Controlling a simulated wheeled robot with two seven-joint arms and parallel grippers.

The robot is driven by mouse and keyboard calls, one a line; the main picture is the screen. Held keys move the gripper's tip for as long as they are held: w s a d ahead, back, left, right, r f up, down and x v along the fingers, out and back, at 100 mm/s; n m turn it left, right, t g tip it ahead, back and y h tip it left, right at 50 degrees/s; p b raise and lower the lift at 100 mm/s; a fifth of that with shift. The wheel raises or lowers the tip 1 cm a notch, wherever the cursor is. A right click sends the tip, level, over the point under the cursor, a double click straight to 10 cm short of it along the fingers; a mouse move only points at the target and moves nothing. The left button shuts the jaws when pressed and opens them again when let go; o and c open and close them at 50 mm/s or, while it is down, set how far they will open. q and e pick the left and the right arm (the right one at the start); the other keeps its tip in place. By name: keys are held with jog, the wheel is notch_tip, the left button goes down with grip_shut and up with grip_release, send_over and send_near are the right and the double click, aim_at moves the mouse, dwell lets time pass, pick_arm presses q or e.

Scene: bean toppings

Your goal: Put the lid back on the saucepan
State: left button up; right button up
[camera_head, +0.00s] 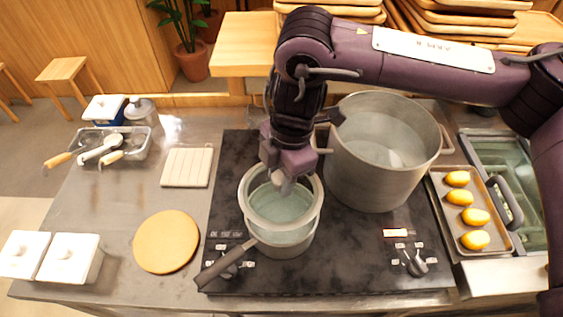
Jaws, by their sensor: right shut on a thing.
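The saucepan (287,250) sits on the front left part of the black cooktop, with its dark handle (225,264) pointing to the lower left. A round glass lid with a pale rim (246,217) is level or nearly so over the saucepan and covers most of its opening. My right gripper (284,185) reaches down from above and is shut on the lid at its knob, which the fingers mostly hide. I cannot tell whether the lid's rim touches the saucepan's rim. My left gripper is not in view.
A large steel pot (375,178) stands close behind and right of the saucepan. A tray with yellow items (448,222) is at the right. A round wooden board (167,242), a pale square board (187,167) and white containers (70,259) lie left of the cooktop (345,266).

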jog(key=shift+s+d+f+b, duration=0.15)
jog(key=shift+f+b, duration=0.3)
jog(key=shift+s+f+b, duration=0.1)
jog(key=shift+f+b, duration=1.5)
jog(key=shift+f, duration=0.05)
jog(key=shift+f+b, duration=0.65)
jog(key=shift+f, duration=0.35)
jog(key=shift+f+p, duration=0.35)
jog(key=shift+f, duration=0.05)
dwell(0.3)
jog(key=o, duration=1.9)
